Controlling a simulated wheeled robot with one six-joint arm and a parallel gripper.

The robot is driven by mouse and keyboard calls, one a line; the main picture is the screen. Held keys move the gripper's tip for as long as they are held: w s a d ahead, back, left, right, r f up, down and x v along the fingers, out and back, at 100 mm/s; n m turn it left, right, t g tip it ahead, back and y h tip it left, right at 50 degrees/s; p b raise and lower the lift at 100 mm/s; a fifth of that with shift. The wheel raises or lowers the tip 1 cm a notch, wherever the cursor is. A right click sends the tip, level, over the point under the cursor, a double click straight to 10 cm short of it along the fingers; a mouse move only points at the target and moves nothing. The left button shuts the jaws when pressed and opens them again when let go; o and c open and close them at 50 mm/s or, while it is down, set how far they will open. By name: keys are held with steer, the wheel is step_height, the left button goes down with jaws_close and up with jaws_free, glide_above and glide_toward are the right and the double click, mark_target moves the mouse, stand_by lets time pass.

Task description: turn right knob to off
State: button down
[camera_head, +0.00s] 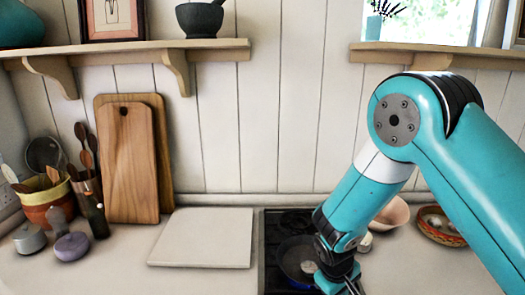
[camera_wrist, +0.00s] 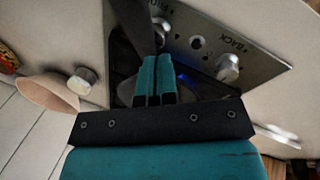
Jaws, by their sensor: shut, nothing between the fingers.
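A metal control panel (camera_wrist: 205,38) with FRONT and BACK lettering shows in the wrist view. One silver knob (camera_wrist: 161,27) is at its upper left, by the FRONT label, partly behind a dark handle. Another silver knob (camera_wrist: 228,68) is by the BACK label. The wrist view appears turned around, so the FRONT knob seems to be the right one. My gripper (camera_wrist: 155,62) is shut and empty, its fingertips below the FRONT knob and apart from both knobs. Knob angles are hard to read. A blue glow (camera_wrist: 184,80) shows beside the fingers. The head view hides the panel.
A dark pan (camera_head: 292,262) stands on the black hob (camera_head: 272,232), close to my gripper. A pink bowl (camera_head: 392,213) and a patterned bowl (camera_head: 438,226) stand to the right. A pale board (camera_head: 205,238) lies left of the hob. A shelf (camera_head: 130,48) runs above.

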steer(key=b+x, duration=0.1)
steer(key=x, duration=0.1)
steer(key=a+b+x, duration=0.1)
steer(key=b+x, duration=0.2)
steer(key=x, duration=0.1)
steer(key=shift+s+a+f+b, duration=0.1)
steer(key=shift+s+f+b, duration=0.3)
steer(key=shift+f, duration=0.1)
